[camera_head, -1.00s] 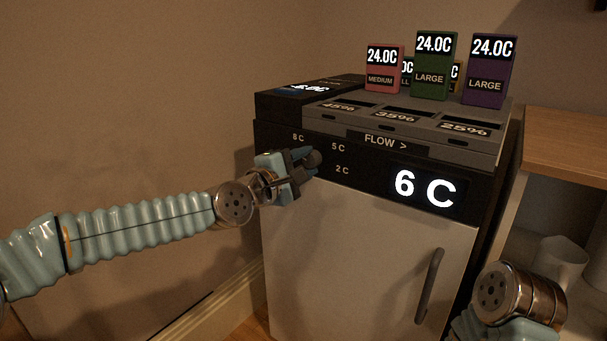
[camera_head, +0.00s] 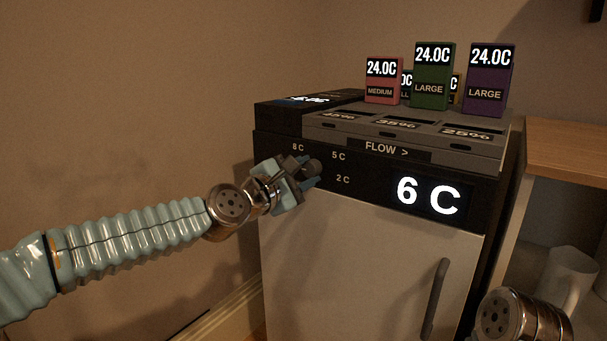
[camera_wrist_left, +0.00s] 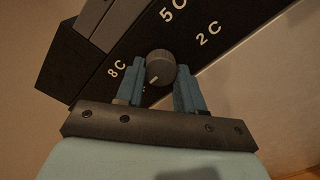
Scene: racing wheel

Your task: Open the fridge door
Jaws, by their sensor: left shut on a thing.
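The fridge door (camera_head: 345,270) is a pale panel below a black control strip, and it is shut. Its dark vertical handle (camera_head: 433,299) is on the right side of the door. My left gripper (camera_head: 312,174) is at the strip's left part, shut on the round dark temperature knob (camera_head: 313,165). In the left wrist view, the knob (camera_wrist_left: 160,68) sits between the two blue fingers, with 8 C, 5 C and 2 C marks around it. The display (camera_head: 428,195) reads 6 C. My right arm's wrist shows at the lower right; its gripper is out of view.
Several coloured boxes with 24.0C displays, including a green one (camera_head: 433,75), stand on top of the fridge. A wall is close on the left.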

